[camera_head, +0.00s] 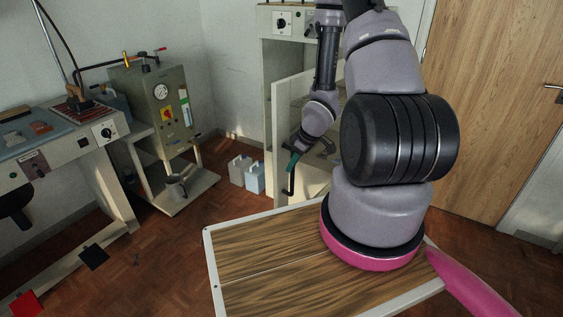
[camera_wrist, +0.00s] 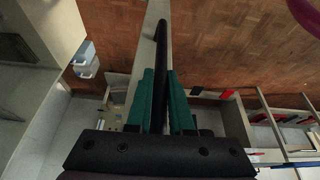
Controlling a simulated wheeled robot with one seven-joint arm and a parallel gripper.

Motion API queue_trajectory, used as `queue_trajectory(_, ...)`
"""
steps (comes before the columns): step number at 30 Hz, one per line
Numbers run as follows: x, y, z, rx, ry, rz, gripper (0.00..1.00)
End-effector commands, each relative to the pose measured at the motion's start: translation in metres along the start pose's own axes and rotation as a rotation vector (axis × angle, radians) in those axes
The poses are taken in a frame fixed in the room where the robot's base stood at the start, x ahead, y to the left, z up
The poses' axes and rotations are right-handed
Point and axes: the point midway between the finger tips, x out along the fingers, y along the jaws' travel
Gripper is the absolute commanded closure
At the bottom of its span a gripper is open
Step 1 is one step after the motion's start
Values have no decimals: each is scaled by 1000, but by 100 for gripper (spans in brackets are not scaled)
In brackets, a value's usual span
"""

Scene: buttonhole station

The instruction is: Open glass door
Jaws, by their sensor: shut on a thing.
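The pale cabinet door (camera_head: 284,125) stands ajar in the head view, swung out from the tall cabinet (camera_head: 270,50). I cannot make out its glass. A black bar handle (camera_head: 291,184) is fixed to it. My gripper (camera_head: 294,161), with green fingers, is shut on this handle. In the wrist view my gripper (camera_wrist: 165,100) has the handle (camera_wrist: 161,50) between its two green fingers. The door's top edge (camera_wrist: 149,25) runs beside the handle there. My arm hides part of the cabinet in the head view.
Two small canisters (camera_head: 246,174) stand on the floor left of the cabinet. A green machine on a stand (camera_head: 160,105) and a workbench (camera_head: 60,140) are at left. My wood-topped base fills the front. A wooden door (camera_head: 500,110) is at right.

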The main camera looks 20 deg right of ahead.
Motion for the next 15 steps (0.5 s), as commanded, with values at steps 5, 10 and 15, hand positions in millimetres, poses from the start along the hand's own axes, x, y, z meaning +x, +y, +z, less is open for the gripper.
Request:
queue_trajectory(5,-5,1,11,-32,1,-15,100)
queue_trajectory(10,-6,2,14,-40,1,-18,100)
queue_trajectory(15,-6,2,14,-40,0,-18,100)
